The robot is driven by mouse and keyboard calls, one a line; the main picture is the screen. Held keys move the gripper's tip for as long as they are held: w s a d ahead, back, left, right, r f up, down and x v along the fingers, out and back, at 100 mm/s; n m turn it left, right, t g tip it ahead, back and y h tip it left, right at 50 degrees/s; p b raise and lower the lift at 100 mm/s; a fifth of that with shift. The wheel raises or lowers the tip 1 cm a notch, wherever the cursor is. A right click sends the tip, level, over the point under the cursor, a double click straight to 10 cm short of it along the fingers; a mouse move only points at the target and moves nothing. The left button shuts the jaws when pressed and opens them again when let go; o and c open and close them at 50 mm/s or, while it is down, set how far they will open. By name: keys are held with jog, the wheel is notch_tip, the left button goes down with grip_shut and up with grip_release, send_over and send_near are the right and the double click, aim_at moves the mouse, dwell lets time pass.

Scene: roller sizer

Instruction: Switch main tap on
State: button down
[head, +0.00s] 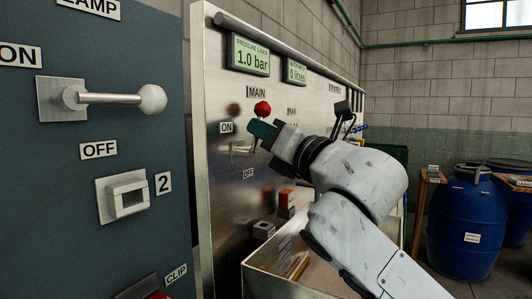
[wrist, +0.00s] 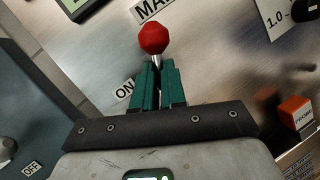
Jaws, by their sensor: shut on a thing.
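The main tap shows as a red ball knob (head: 262,108) on a metal shaft, under the MAIN label (head: 257,92) on the steel panel. The ON label (head: 226,127) is to its left and the OFF label (head: 248,173) is below it. My gripper (head: 261,130) has green fingers and is just below the knob. In the wrist view the fingers (wrist: 155,72) are closed around the shaft, and the red knob (wrist: 153,38) sticks out beyond their tips. The fingers and arm hide the tap's base.
A pressure gauge (head: 251,55) reads 1.0 bar, and a display (head: 295,72) beside it reads 0 litres. A teal panel at left carries a lever (head: 120,98). A metal basin (head: 262,280) lies below the steel panel. Blue barrels (head: 462,225) stand at right.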

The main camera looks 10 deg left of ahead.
jog(key=shift+s+a+f+n+g+y+b, duration=0.15)
jog(key=shift+n+y+b, duration=0.15)
jog(key=shift+n, duration=0.35)
jog(key=shift+s+d+r+n+g+y+b, duration=0.1)
jog(key=shift+n+g+y+b, duration=0.15)
jog(key=shift+n, duration=0.45)
jog(key=shift+s+a+f+n+g+y+b, duration=0.15)
jog(key=shift+n+y+b, duration=0.2)
jog(key=shift+n, duration=0.3)
jog(key=shift+r, duration=0.15)
jog(key=c, duration=1.2)
grip_release()
jog(key=shift+s+r, duration=0.1)
jog(key=shift+d, duration=0.1)
jog(key=b+v, duration=0.1)
jog(key=v, duration=0.9)
jog(key=shift+s+d+f, duration=0.2)
jog(key=shift+d, duration=0.05)
